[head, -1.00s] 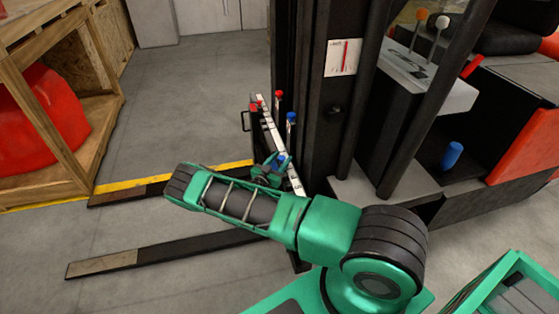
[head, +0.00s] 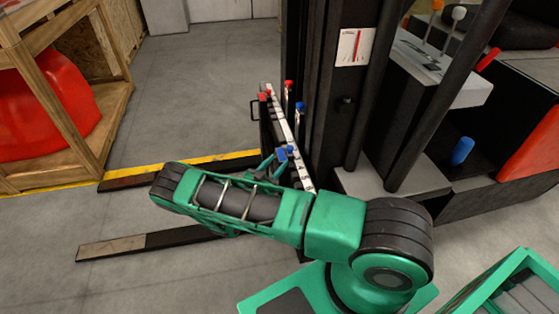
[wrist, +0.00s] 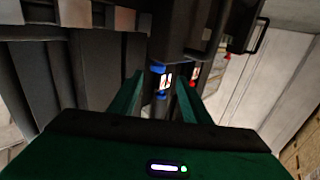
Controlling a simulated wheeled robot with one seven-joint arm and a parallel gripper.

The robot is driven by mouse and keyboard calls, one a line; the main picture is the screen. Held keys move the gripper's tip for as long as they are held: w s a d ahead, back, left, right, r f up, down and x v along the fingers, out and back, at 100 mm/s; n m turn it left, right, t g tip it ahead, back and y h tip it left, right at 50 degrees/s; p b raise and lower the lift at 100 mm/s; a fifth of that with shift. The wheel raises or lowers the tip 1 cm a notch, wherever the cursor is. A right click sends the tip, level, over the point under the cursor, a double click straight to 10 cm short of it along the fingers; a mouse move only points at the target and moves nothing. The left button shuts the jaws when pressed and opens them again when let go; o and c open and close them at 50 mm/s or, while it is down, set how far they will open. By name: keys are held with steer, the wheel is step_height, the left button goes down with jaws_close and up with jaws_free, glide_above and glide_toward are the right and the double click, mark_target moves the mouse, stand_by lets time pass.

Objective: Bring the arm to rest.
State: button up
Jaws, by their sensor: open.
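My green arm stretches across the lower middle of the head view, folded at an elbow on the left. My gripper (head: 272,163) shows partly behind the arm, at the forklift's carriage bar (head: 277,118). In the wrist view its two green fingers stand apart, and my gripper (wrist: 160,82) is open. A blue-capped part (head: 287,151) of the bar is close to the fingertips. Blue pieces and a white label (wrist: 168,81) show between the fingers in the wrist view. I cannot tell whether the fingers touch anything.
The forklift mast (head: 320,100) stands just right of the gripper. Two forks, one of them here (head: 112,243), reach left near the floor. A wooden crate with a red nosecone (head: 45,105) stands at the left. The grey floor (head: 200,85) between crate and mast is clear.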

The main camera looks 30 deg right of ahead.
steer(key=shift+a, duration=0.1)
stand_by(0.5)
steer(key=s+r+n+g+y, duration=0.1)
steer(key=s+r+g+y, duration=0.35)
steer(key=r, duration=0.65)
steer(key=s+r+n+g+y, duration=0.25)
steer(key=r+y, duration=0.25)
steer(key=r, duration=0.6)
steer(key=s+a+r+n+t+y, duration=0.1)
steer(key=s+a+r+n+y, duration=0.3)
steer(key=s+r, duration=0.55)
steer(key=s+a+r+n+t+y, duration=0.2)
steer(key=s+a+r+n, duration=0.3)
steer(key=s+r, duration=0.45)
steer(key=s+d+f+m+g, duration=0.1)
steer(key=s+d+m+g, duration=0.1)
steer(key=s+d, duration=0.3)
steer(key=s+d+f+m+g, duration=0.1)
steer(key=s+d+m+g, duration=0.2)
steer(key=s+d, duration=0.3)
steer(key=s+m, duration=0.1)
steer(key=s, duration=0.4)
steer(key=shift+m, duration=0.35)
steer(key=shift+y, duration=0.25)
